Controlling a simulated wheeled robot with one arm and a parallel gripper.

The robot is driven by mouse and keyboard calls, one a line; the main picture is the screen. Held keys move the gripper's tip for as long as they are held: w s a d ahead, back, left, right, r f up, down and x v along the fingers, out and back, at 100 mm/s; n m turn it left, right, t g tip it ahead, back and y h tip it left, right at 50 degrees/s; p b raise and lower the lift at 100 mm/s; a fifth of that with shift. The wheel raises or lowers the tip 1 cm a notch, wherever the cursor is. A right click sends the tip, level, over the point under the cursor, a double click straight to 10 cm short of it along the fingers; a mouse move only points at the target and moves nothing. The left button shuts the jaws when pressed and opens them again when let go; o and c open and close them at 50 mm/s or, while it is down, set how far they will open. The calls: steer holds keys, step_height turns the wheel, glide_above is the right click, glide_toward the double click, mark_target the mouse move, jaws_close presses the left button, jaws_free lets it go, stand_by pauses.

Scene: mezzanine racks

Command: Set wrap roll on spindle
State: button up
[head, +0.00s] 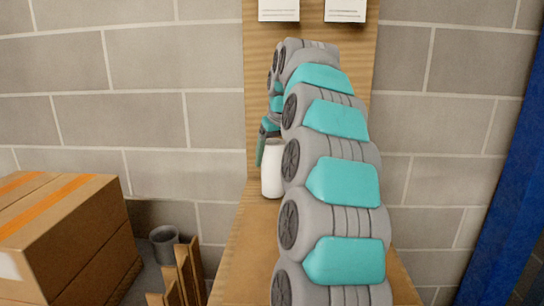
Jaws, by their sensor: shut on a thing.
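A white cylinder, which looks like the wrap roll (273,170), stands upright in the head view above the wooden surface, just left of my arm. My gripper (267,136) is at the far end of the arm, beside the top of the roll. It is mostly hidden behind the roll and the arm, and it is shut on the roll. I cannot tell whether the roll's lower end touches the surface. I cannot make out a spindle; my arm covers much of the middle of the view.
A wooden bench top (240,262) runs below my arm, with a wooden back board (257,75) holding two paper sheets. At left are a taped cardboard box (90,240), a grey round container (163,243) and wooden slats (185,275). A blue upright (510,200) stands at right.

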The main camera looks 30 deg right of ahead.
steer(key=shift+f+b, duration=0.3)
steer(key=shift+f, duration=0.25)
steer(key=o, duration=1.2)
steer(key=shift+r, duration=0.1)
steer(key=shift+p+v, duration=2)
steer(key=shift+v, duration=2.1)
steer(key=v, duration=0.2)
steer(key=shift+s+r, duration=0.1)
steer(key=shift+r, duration=0.2)
steer(key=shift+a, duration=0.1)
